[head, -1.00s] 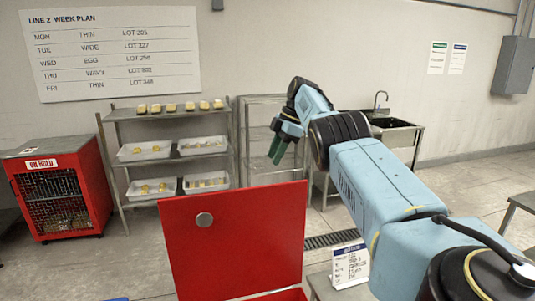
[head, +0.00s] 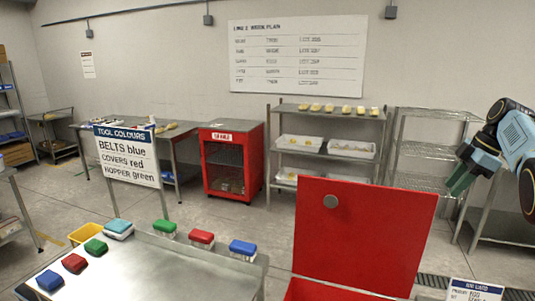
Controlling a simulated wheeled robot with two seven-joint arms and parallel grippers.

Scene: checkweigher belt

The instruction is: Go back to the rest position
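My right gripper (head: 462,178) hangs in the air at the right edge of the head view, its dark green fingers pointing down and left. It is in front of the wire shelving and well apart from the red box. The fingers lie close together in the picture, and I cannot tell whether they are open or shut. I see nothing held in them. My blue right arm runs out of the picture at the right. My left gripper is not in view.
A red box with its lid (head: 362,235) raised stands in front, right of centre. A steel table (head: 165,270) at the lower left carries several coloured brushes or blocks. A tool colours sign (head: 128,157) stands behind it. A red cage (head: 232,165) and racks line the wall.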

